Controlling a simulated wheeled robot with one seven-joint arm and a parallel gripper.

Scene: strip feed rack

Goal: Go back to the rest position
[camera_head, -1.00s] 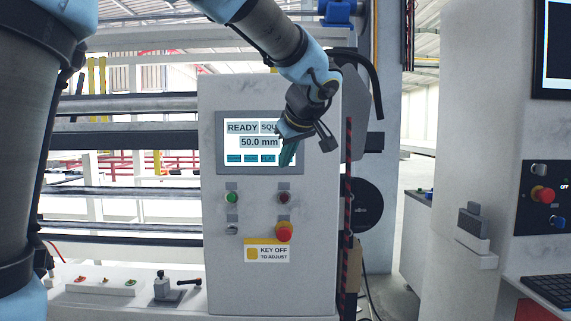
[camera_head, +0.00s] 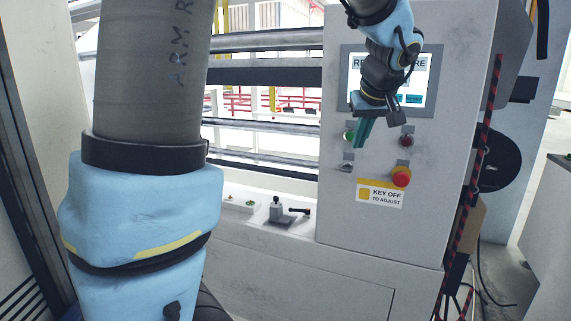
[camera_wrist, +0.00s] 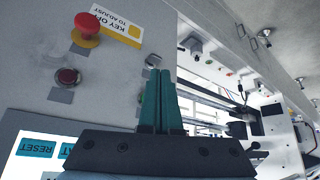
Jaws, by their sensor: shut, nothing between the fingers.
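My gripper (camera_head: 363,133) hangs in front of the control cabinet (camera_head: 340,225) in the head view, its teal fingers pointing down and shut with nothing between them. The fingers also show side by side in the wrist view (camera_wrist: 160,85). Behind the gripper is the lit screen (camera_head: 418,82), partly covered by my wrist. The fingers overlap the area near the green button (camera_head: 349,136) in the picture; I cannot tell the gap to the panel.
A red mushroom button (camera_head: 401,176), a dark red button (camera_head: 407,141) and a key switch (camera_head: 346,166) are on the panel. A ledge with a black-handled lever (camera_head: 290,211) lies left of the cabinet. Open floor (camera_head: 505,265) shows at the right.

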